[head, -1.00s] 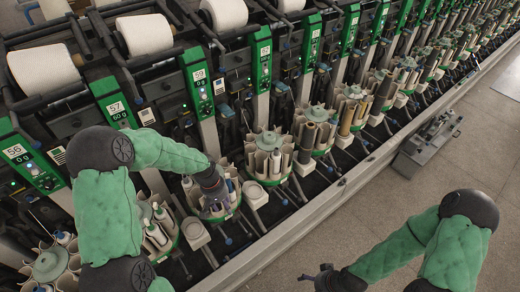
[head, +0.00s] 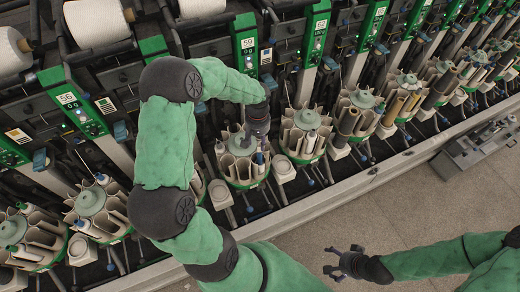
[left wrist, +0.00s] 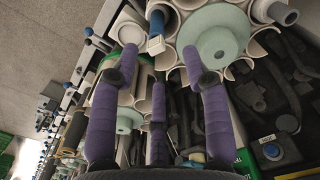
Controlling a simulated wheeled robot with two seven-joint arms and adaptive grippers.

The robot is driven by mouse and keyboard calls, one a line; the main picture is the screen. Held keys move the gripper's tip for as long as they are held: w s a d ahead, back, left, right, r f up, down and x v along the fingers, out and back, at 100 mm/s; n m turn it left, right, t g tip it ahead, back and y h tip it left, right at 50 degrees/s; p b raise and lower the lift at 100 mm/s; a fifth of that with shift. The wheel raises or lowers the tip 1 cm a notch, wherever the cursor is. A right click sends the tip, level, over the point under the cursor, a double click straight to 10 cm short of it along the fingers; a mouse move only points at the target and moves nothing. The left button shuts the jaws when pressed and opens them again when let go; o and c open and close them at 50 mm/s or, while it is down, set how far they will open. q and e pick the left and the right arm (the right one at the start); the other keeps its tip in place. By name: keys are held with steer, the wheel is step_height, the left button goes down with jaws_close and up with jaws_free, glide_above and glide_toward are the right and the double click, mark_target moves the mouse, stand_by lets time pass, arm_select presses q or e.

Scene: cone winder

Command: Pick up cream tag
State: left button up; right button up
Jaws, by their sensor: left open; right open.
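I cannot make out a cream tag for certain in either view. My left gripper (head: 258,138) points down over a round magazine (head: 243,178) of cream tubes. In the left wrist view its purple fingers (left wrist: 158,72) are spread, with nothing held between them. A blue-tipped tube (left wrist: 156,44) shows between the fingertips, next to the magazine's pale green round hub (left wrist: 217,42). Whether a finger touches a tube, I cannot tell. My right gripper (head: 344,263) is open and empty over the grey floor at the lower right.
More magazines (head: 303,133) stand in a row along the winder, close on both sides. Green numbered panels (head: 245,42) rise behind them. A metal rail (head: 330,193) runs along the front. A grey box unit (head: 480,140) stands at right. The floor (head: 430,210) is clear.

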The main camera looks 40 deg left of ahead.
mark_target(259, 148)
arm_select(q)
steer(key=f, duration=0.5)
steer(key=shift+w+d, duration=0.2)
steer(key=shift+w, duration=0.05)
steer(key=shift+c, duration=0.3)
steer(key=c, duration=0.8)
